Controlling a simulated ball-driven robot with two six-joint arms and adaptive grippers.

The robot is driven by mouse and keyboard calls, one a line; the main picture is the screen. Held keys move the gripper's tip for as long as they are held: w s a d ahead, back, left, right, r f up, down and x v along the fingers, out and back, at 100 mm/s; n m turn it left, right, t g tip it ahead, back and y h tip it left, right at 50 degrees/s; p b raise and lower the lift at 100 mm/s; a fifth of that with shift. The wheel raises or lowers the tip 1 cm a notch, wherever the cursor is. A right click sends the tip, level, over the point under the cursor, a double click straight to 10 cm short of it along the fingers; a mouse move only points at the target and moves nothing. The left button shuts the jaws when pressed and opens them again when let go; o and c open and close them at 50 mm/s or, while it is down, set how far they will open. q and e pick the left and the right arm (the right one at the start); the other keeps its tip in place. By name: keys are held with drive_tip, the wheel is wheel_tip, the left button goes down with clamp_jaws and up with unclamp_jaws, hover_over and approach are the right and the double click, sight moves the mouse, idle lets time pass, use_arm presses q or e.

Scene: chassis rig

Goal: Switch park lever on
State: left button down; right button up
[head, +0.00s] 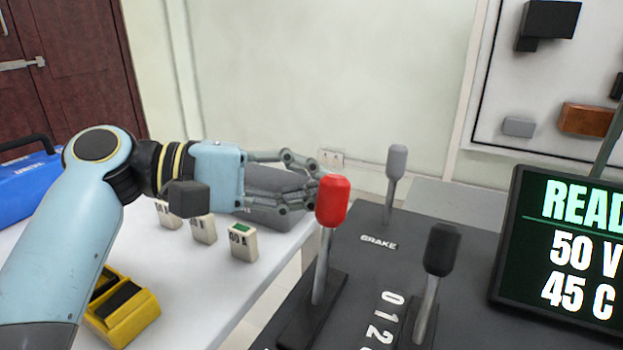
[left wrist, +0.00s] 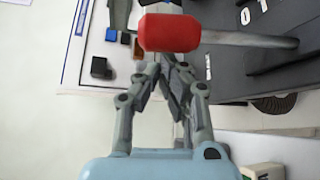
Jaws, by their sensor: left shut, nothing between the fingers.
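A lever with a red knob (head: 333,200) stands on the dark panel in the head view, its shaft leaning slightly. No label for it is readable. The red knob (left wrist: 170,33) also shows in the left wrist view, just beyond the fingertips. My left gripper (head: 312,188) is shut and empty, its fingertips right beside the knob's left side. In the left wrist view the fingers (left wrist: 165,75) point at the knob; I cannot tell whether they touch it. My right gripper is not in view.
A grey-knobbed lever (head: 396,165) stands behind, by the word BRAKE. A black-knobbed lever (head: 440,250) stands right of the red one by numbers. A screen (head: 570,240) reads 50 V, 45 C. Small blocks (head: 243,242) and a yellow item (head: 125,308) sit on the white table.

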sight(323, 193)
use_arm(q)
drive_tip(key=shift+s, duration=0.1)
